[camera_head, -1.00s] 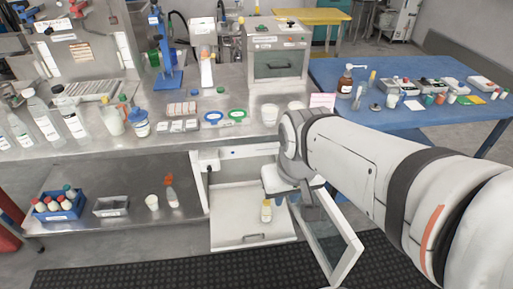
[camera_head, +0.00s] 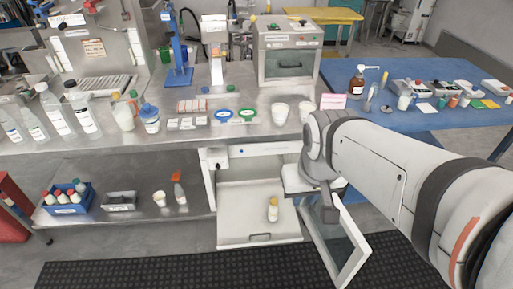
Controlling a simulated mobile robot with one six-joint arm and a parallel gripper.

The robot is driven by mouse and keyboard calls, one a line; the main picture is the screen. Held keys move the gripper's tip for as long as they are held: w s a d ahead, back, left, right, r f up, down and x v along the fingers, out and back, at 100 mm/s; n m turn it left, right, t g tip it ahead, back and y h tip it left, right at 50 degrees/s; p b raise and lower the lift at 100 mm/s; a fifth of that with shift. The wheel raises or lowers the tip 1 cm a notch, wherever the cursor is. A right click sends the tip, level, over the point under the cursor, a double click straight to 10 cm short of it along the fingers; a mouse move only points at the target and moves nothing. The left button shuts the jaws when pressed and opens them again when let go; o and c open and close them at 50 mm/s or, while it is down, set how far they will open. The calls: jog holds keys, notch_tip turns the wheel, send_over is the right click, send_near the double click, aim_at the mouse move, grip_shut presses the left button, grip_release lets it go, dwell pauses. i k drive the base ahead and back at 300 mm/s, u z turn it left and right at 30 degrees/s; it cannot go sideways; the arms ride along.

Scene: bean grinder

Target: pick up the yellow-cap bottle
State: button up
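A small bottle with a yellow cap (camera_head: 273,210) stands upright on the white floor or pulled-out shelf (camera_head: 235,225) of a low cabinet under the bench. My gripper (camera_head: 329,212) is to the right of the bottle, with a clear gap between them in the picture. It hangs below my wrist, beside the cabinet's open glass door (camera_head: 345,245). The fingers are small and dark, and I cannot tell whether they are open or shut. Nothing visible hides the bottle.
The open door stands out at the cabinet's right. The metal bench (camera_head: 190,140) overhangs the cabinet, with two white cups (camera_head: 280,113) near its edge. A blue bin (camera_head: 67,197) and a red-topped spray bottle (camera_head: 178,187) stand on the lower shelf at left.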

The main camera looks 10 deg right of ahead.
aim_at(274, 208)
jog(key=u, duration=0.15)
jog(key=k, duration=0.85)
jog(key=u, duration=0.5)
jog(key=i, duration=1.7)
jog(key=z, duration=0.75)
